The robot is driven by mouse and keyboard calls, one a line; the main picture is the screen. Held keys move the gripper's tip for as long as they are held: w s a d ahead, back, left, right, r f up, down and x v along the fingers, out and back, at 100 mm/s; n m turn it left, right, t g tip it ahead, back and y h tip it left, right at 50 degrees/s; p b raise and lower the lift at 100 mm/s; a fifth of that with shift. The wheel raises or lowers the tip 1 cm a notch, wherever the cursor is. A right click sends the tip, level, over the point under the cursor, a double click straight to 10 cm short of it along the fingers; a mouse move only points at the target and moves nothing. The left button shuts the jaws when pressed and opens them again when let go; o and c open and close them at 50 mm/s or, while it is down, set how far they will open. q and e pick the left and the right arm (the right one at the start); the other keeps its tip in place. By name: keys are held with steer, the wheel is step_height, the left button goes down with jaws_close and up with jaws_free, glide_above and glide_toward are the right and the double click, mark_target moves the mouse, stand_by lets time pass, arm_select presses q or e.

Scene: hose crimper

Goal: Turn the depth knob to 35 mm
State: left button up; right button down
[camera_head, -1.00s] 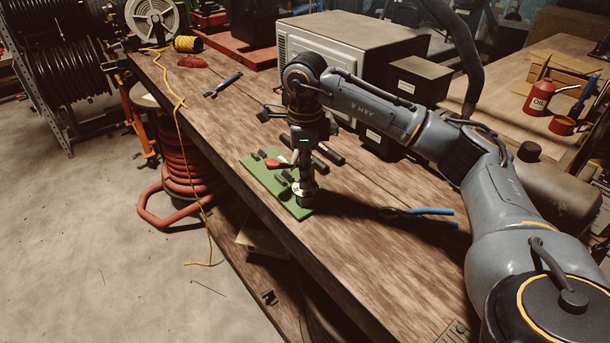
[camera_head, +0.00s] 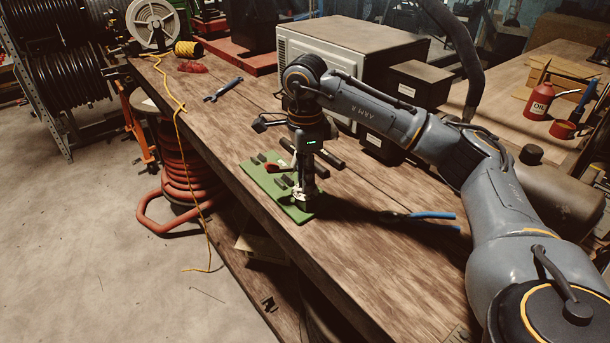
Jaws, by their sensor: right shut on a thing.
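The hose crimper's green base plate (camera_head: 262,178) lies on the wooden workbench, with dark blocks and a red-ended lever (camera_head: 277,166) on it. The depth knob (camera_head: 303,203) is at the plate's near right end, mostly hidden under my right gripper (camera_head: 303,190). My right gripper points straight down and is shut on the knob. The knob's scale and its reading are too small to make out. My left gripper is out of view.
Blue-handled pliers (camera_head: 432,215) lie right of the plate, and another blue-handled tool (camera_head: 222,90) lies farther back. A microwave-like box (camera_head: 350,45) and dark boxes (camera_head: 418,82) stand behind my right arm. The bench front (camera_head: 350,265) is clear.

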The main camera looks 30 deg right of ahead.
steer(key=shift+w+d+r, duration=0.1)
steer(key=shift+r, duration=0.05)
steer(key=c, duration=1.4)
jaws_free()
step_height(320, 180, up, 12)
steer(key=shift+f, duration=0.1)
